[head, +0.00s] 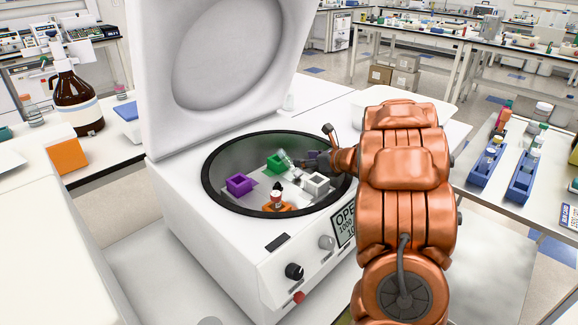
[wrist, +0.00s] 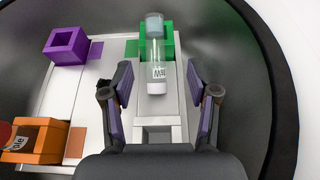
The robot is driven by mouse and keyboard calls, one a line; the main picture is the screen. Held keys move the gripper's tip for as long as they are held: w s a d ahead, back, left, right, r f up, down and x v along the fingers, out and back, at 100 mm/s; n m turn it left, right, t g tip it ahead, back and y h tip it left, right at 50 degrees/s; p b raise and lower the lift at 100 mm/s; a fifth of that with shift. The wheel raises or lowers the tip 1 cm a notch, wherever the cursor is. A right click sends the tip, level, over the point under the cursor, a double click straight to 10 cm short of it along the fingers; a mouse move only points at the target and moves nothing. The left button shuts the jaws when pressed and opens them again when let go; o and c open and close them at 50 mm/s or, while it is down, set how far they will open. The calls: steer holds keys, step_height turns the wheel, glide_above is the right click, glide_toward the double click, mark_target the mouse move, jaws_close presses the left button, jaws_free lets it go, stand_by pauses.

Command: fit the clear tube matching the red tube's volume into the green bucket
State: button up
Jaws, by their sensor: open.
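The green bucket (head: 275,164) sits at the back of the open centrifuge bowl; it also shows at the top of the wrist view (wrist: 171,42). A clear tube (wrist: 156,56) with a grey cap and a white label overlaps the green bucket and looks tilted; I cannot tell how far it is seated. It also shows in the head view (head: 286,159). My gripper (wrist: 159,68) is open, with its fingers apart on either side of the tube's labelled part. The red tube (head: 277,196) stands in the orange bucket (wrist: 36,140), opposite the green one.
A purple bucket (head: 240,184) and a white bucket (head: 315,184) share the rotor. The dark bowl rim (head: 208,190) surrounds them, and the raised lid (head: 205,95) stands behind. Blue racks (head: 523,177) with tubes sit on the right-hand table.

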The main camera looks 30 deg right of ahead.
mark_target(289, 158)
steer(key=shift+a+r+p+x, duration=0.15)
steer(key=shift+p+x, duration=0.25)
steer(key=shift+x, duration=0.7)
steer(key=shift+a+p+x, duration=0.15)
steer(key=shift+p+x, duration=0.25)
steer(key=shift+x, duration=0.65)
steer(key=shift+a+r+p+x, duration=0.15)
steer(key=shift+p+x, duration=0.25)
steer(key=shift+x, duration=0.7)
steer(key=shift+w+f, duration=0.4)
steer(key=shift+w, duration=0.15)
steer(key=shift+c, duration=0.3)
steer(key=c, duration=1)
steer(key=shift+r+b, duration=0.5)
steer(key=shift+r, duration=4.55)
